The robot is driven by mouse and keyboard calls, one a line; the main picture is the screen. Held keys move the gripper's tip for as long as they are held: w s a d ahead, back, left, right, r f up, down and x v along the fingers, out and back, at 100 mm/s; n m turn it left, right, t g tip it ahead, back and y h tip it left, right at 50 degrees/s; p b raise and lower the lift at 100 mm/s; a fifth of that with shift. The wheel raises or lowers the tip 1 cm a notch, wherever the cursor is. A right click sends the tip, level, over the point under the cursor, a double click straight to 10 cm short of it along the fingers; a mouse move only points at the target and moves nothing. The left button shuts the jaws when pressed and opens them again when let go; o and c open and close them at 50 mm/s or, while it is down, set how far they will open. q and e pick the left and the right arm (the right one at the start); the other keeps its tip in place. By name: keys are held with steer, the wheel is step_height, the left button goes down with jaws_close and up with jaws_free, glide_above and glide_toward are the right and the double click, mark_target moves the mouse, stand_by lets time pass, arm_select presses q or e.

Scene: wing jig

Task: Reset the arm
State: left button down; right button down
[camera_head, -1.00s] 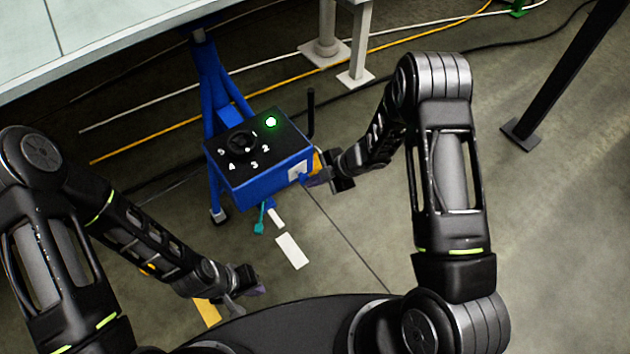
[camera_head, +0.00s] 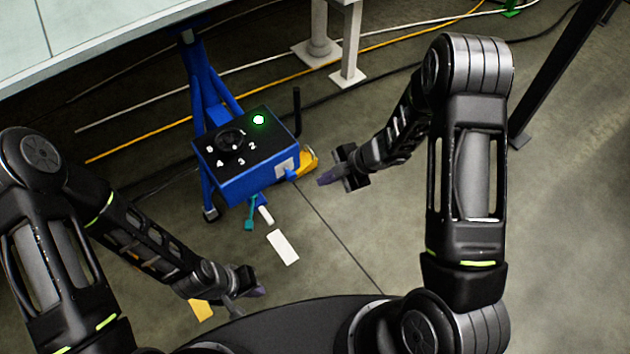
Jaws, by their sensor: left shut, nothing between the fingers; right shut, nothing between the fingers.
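My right arm (camera_head: 465,175) is bent in from the right. My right gripper (camera_head: 328,178) is shut and empty, a little to the right of the blue control box and apart from it. My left gripper (camera_head: 256,291) is shut and empty, low in the picture near my base. The blue control box (camera_head: 262,182) has a black top with a round dial (camera_head: 231,139), white numbers around it and a glowing green light (camera_head: 259,120). A yellow part (camera_head: 309,161) shows at the box's right side.
The box is on a blue stand (camera_head: 204,95) under the edge of a pale panel (camera_head: 100,30). A teal piece (camera_head: 249,214) hangs below the box. Cables cross the floor behind. A dark post (camera_head: 560,75) stands at the right. Open floor lies in front of the box.

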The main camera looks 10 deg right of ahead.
steer(key=shift+v, duration=0.9)
steer(key=s+a+f+m+g+h+p, duration=0.1)
steer(key=s+a+m, duration=0.3)
steer(key=s+m, duration=0.7)
steer(key=s+a+f+m+g+h+p, duration=0.1)
steer(key=s+a+m+p, duration=0.3)
steer(key=s+m, duration=0.7)
steer(key=shift+a+f+m+g, duration=0.4)
steer(key=shift+a+f+g, duration=0.15)
steer(key=shift+a, duration=0.25)
